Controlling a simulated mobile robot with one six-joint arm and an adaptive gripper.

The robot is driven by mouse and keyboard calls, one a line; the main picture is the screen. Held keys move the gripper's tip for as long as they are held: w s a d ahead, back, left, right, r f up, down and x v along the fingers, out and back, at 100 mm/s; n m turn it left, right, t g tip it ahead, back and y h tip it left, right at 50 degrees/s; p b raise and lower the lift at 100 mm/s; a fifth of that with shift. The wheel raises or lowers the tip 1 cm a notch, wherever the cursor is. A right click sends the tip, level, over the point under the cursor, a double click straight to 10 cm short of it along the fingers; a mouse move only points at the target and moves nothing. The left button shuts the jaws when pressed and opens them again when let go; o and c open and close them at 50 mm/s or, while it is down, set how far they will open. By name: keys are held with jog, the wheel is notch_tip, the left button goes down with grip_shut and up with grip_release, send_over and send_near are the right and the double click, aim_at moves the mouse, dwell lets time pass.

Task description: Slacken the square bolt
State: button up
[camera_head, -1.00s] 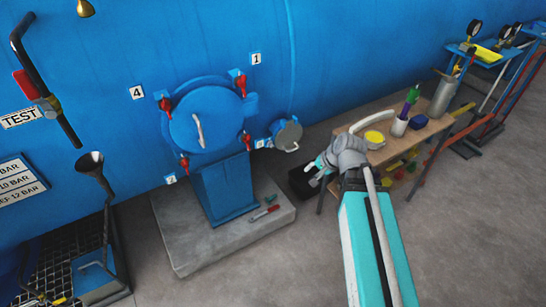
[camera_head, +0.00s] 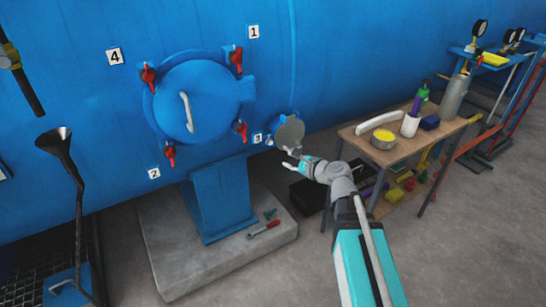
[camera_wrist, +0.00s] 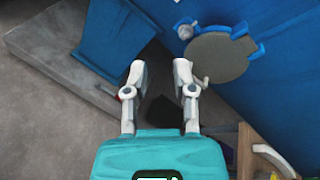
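My gripper (camera_wrist: 160,72) is open and empty in the wrist view, its two pale fingers apart and pointing toward the blue wall. In the head view, my gripper (camera_head: 290,159) is just below the small round grey-faced cover (camera_head: 291,131) beside label 3. This cover also shows in the wrist view (camera_wrist: 218,58), ahead and right of the fingers. A small pale knob-like part (camera_wrist: 185,32) sits at the cover's left edge; I cannot tell whether it is the square bolt. No square head is clearly seen.
The large blue hatch (camera_head: 205,95) with red-handled clamps is at left, above a blue pedestal (camera_head: 222,200) on a concrete slab (camera_head: 175,265). A wooden table (camera_head: 400,154) with containers stands close right of my arm.

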jog(key=w+d+f+m+t+b, duration=0.1)
jog(key=w+f+m+t+b, duration=0.3)
jog(key=m+b, duration=0.5)
jog(key=shift+f+m+t, duration=0.4)
jog(key=shift+f+m, duration=0.2)
jog(key=shift+f, duration=0.15)
jog(key=shift+w, duration=0.15)
